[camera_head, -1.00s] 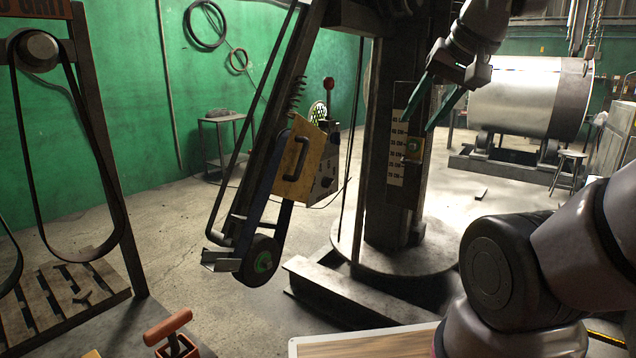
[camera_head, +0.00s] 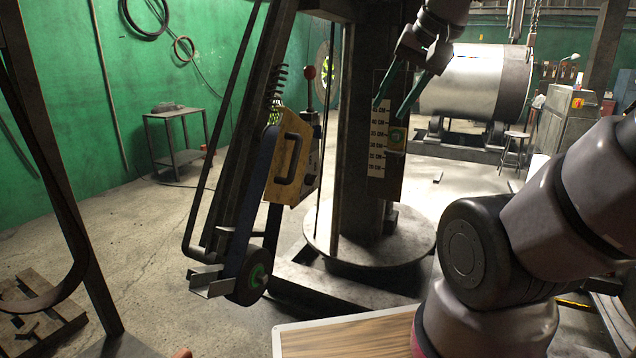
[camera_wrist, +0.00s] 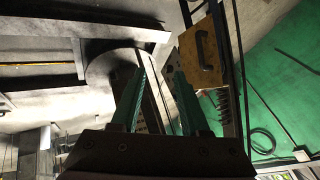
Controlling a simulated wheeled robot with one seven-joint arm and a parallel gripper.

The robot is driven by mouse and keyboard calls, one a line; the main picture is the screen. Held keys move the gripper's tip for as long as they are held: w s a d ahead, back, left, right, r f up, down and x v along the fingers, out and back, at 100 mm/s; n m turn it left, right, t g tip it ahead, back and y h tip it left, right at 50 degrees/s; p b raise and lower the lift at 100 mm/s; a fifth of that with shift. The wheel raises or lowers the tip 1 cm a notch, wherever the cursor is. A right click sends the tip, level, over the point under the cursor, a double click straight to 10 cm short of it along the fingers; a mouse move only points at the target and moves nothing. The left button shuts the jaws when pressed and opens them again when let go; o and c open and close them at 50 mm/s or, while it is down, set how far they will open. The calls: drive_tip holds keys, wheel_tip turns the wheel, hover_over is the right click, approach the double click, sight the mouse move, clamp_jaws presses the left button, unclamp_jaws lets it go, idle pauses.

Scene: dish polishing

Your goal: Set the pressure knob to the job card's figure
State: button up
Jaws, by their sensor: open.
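A belt machine with a yellow box (camera_head: 296,145) stands left of centre. Its grey side panel (camera_head: 314,165) is seen at a steep angle; a small dark knob on it is hard to make out. I cannot tell the knob's setting. No job card can be made out in either view. My gripper (camera_head: 389,112) is open and empty, its two green fingers pointing down in front of the column with the scale (camera_head: 378,140). In the wrist view the fingers (camera_wrist: 160,72) are apart with nothing between them, and the yellow box (camera_wrist: 200,50) is right of them.
A red-ball lever (camera_head: 310,73) stands behind the yellow box. The column's round base (camera_head: 325,245) fills the middle floor. A wood-topped surface (camera_head: 350,337) lies in front. A metal drum (camera_head: 475,85) and a small table (camera_head: 178,140) stand farther back.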

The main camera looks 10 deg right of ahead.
drive_tip(key=w+a+f+m+g+y, duration=0.1)
drive_tip(key=w+a+f+m+y, duration=0.3)
drive_tip(key=w, duration=0.6)
drive_tip(key=w+d+f+m+g+y, duration=0.1)
drive_tip(key=w+f+m+g, duration=0.1)
drive_tip(key=w+f+m, duration=0.55)
drive_tip(key=w+a+f+m+g+y, duration=0.1)
drive_tip(key=w+a+f+m+y, duration=0.2)
drive_tip(key=w, duration=0.9)
drive_tip(key=m+t+y, duration=0.4)
drive_tip(key=m+t, duration=0.4)
drive_tip(key=m, duration=1.1)
approach(311, 180)
drive_tip(key=x, duration=0.7)
drive_tip(key=shift+w+f, duration=0.25)
drive_tip(key=shift+w, duration=0.1)
clamp_jaws()
